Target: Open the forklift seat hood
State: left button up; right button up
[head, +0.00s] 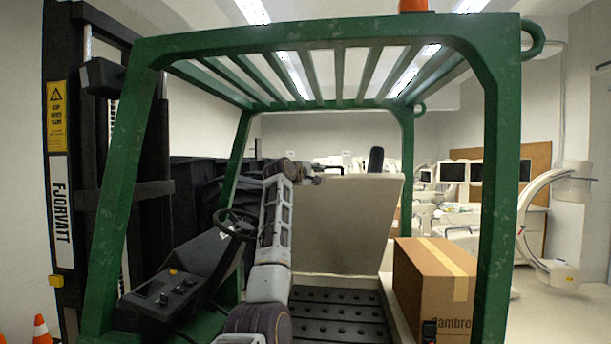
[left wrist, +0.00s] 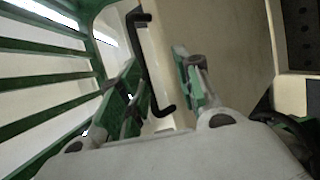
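The beige seat hood (head: 345,225) stands inside the green forklift cage, its broad face toward me and wider at the top. It also shows in the left wrist view (left wrist: 235,40). A black bar handle (left wrist: 152,62) runs along its pale edge. My left gripper (head: 322,169) is at the hood's top edge. In the left wrist view its fingers (left wrist: 158,92) are apart, with the lower part of the handle appearing between them. I cannot tell whether either finger touches it. My right gripper is not in view.
Green cage posts (head: 502,190) and roof bars (head: 320,75) surround the hood. The steering wheel (head: 236,224) and control console (head: 170,296) are left of my arm. A cardboard box (head: 435,285) stands at the right. The dotted black floor (head: 340,312) before the hood is clear.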

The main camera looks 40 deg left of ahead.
pick_arm(q)
jog(key=s+d, duration=0.1)
jog(key=s, duration=0.6)
jog(key=shift+r, duration=0.3)
jog(key=shift+s+d, duration=0.1)
dwell(0.5)
